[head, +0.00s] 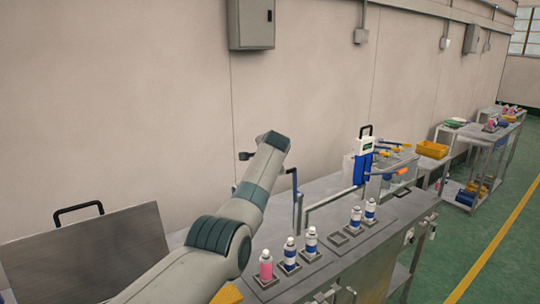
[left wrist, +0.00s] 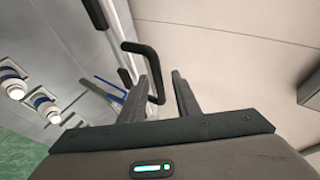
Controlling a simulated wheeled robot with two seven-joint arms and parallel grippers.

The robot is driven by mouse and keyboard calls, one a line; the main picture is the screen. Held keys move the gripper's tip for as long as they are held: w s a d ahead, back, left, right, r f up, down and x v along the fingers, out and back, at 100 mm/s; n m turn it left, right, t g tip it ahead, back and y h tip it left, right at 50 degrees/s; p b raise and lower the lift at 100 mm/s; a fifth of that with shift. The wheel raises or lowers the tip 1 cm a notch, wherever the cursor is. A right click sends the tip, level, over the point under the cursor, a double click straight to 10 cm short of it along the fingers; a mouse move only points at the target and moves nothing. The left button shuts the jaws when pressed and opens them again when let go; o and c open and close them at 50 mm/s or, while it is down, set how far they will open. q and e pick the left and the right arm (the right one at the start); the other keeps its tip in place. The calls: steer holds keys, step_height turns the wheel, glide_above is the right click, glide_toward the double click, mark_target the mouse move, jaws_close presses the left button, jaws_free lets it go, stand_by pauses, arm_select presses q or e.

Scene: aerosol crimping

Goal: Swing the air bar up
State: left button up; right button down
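The air bar seems to be the thin grey bar (head: 333,197) running low along the bench from a blue post to the blue and white unit. A black handle (head: 291,171) stands at its left end, partly behind my left wrist. In the left wrist view a black hooked handle (left wrist: 148,50) reaches in between the fingers. My left gripper (left wrist: 160,88) is open around the handle's lower end, with a gap visible on the right side. My right gripper is not in view.
Several white and blue bottles (head: 311,240) and a pink bottle (head: 266,266) stand in square holders on the bench. The blue and white unit (head: 362,162) rises behind them. A metal panel with a black handle (head: 90,258) is at left. The wall is close behind.

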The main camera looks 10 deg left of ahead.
arm_select(q)
steer(key=b+v, duration=0.6)
steer(key=v, duration=0.9)
steer(key=shift+s, duration=0.25)
